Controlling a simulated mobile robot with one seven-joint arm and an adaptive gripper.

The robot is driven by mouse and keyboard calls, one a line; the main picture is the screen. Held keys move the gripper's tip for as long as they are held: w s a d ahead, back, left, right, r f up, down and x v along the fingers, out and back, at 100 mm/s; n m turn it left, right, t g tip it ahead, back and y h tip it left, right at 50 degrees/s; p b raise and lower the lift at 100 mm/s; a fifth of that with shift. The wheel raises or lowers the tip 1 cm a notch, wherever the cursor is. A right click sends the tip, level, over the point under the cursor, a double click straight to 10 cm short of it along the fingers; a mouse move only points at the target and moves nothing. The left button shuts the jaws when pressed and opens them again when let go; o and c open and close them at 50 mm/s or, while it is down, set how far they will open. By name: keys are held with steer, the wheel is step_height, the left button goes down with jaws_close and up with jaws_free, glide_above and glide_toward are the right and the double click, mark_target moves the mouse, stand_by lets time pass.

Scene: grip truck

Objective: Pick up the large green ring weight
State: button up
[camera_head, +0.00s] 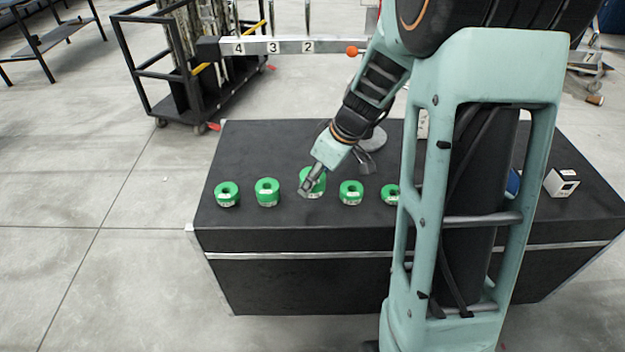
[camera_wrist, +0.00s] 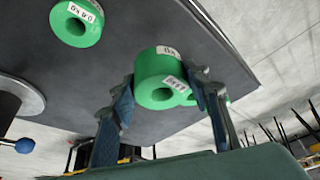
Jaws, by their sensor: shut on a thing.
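The large green ring weight (camera_head: 316,176) is the middle one in a row of green rings on the black case and is partly hidden by my gripper (camera_head: 306,187). In the wrist view, a green ring with white labels (camera_wrist: 158,66) sits between the two fingers of my gripper (camera_wrist: 162,77), which are shut on its sides. I cannot tell whether it touches the case top.
Other green rings stand along the case (camera_head: 300,228): two to the left (camera_head: 227,194) (camera_head: 267,191) and two to the right (camera_head: 351,192) (camera_head: 390,194). A grey round base (camera_head: 373,140) stands behind. A white box (camera_head: 562,182) lies at right.

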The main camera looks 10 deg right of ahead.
steer(key=s+r+p, duration=0.1)
steer(key=s+r, duration=0.6)
steer(key=s, duration=0.4)
step_height(320, 180, up, 7)
steer(key=p, duration=0.5)
steer(key=shift+r, duration=0.2)
steer(key=shift+w+a+f, duration=0.1)
steer(key=shift+f, duration=0.05)
stand_by(0.5)
steer(key=shift+f+b, duration=1.95)
steer(key=shift+f, duration=1)
steer(key=w+m+t+h, duration=0.1)
steer(key=w+m+h, duration=0.2)
steer(key=w+m, duration=0.5)
step_height(320, 180, up, 15)
steer(key=s+p, duration=0.1)
steer(key=p, duration=2.4)
steer(key=shift+s+a+m, duration=0.3)
steer(key=shift+s+a, duration=0.1)
steer(key=shift+r, duration=0.1)
